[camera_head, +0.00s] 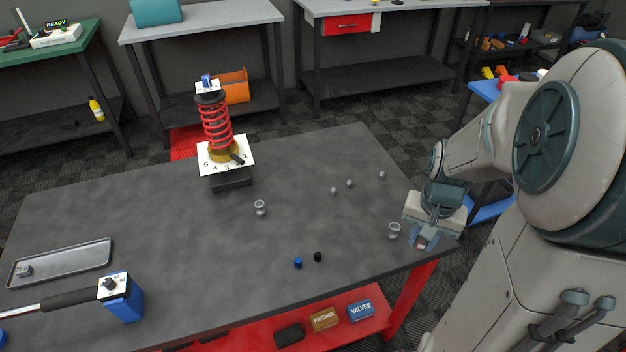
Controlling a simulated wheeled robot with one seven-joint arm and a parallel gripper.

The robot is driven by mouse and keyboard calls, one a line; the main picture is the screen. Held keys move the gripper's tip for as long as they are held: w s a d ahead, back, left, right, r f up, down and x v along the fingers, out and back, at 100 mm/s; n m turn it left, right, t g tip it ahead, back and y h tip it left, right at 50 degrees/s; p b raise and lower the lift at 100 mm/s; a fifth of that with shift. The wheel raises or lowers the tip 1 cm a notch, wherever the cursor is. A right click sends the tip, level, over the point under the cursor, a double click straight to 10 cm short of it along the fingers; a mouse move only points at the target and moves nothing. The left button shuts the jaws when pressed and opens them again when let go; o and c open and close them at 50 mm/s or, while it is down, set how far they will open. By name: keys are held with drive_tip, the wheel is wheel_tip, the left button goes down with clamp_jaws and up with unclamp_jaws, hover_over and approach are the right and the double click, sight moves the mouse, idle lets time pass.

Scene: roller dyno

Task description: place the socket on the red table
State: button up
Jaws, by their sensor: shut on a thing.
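The red table (200,265) has a dark grey top with red legs and a red lower shelf, and it fills the middle of the head view. My gripper (424,243) is at the right end of this table, over its edge, with the fingers pointing down. It is shut on a small pale thing (421,246), apparently the socket, mostly hidden by the fingers. I cannot tell whether this thing touches the tabletop. A silver cup-like piece (394,231) stands just left of my gripper, and a similar one (260,208) stands near the table's middle.
A red spring strut (217,125) stands at the table's back. Small grey pieces (349,184), a blue cap (298,263) and a black cap (318,257) lie on the top. A metal tray (62,262) and a blue-headed tool (122,300) are at left. The centre-left is clear.

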drive_tip(key=shift+w+r, duration=0.1)
drive_tip(key=shift+r, duration=0.1)
drive_tip(key=shift+w+a+f, duration=0.1)
drive_tip(key=shift+w+a, duration=0.15)
hover_over(370, 243)
wheel_tip(370, 243, down, 6)
drive_tip(key=shift+f, duration=0.25)
drive_tip(key=shift+a+f, duration=0.1)
drive_tip(key=shift+f, duration=1.95)
drive_tip(key=shift+f, duration=0.15)
drive_tip(key=o, duration=1)
